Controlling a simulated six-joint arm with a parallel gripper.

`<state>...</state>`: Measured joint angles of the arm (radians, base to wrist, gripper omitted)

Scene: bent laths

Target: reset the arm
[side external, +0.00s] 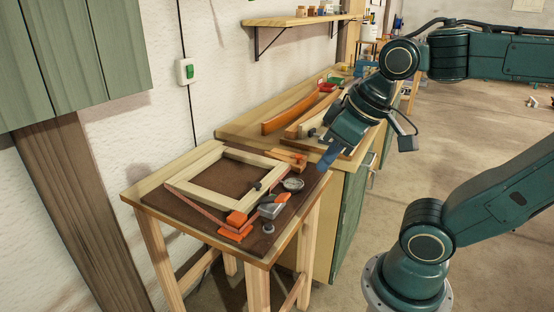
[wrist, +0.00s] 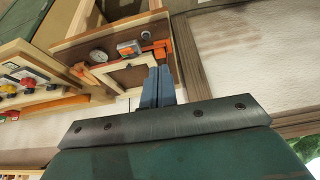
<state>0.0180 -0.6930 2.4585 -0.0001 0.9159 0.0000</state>
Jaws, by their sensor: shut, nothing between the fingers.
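My gripper (side external: 326,160) has blue fingers and hangs above the right edge of the small table, beside the longer bench. Its tips point down and to the left. In the wrist view the fingers (wrist: 158,75) are together with nothing between them. Two bent laths lie on the longer bench: an orange-brown one (side external: 287,112) and a paler one (side external: 302,124) closer to my arm, partly hidden by it. I cannot tell whether my fingertips are clear of the bench edge.
The small table (side external: 150,191) holds a wooden frame (side external: 196,165), a round gauge (side external: 293,184), and an orange-grey clamp (side external: 238,219). A wall shelf (side external: 290,21) carries small jars. Green boards (side external: 75,60) hang at the upper left. The floor (side external: 480,125) to the right is mostly open.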

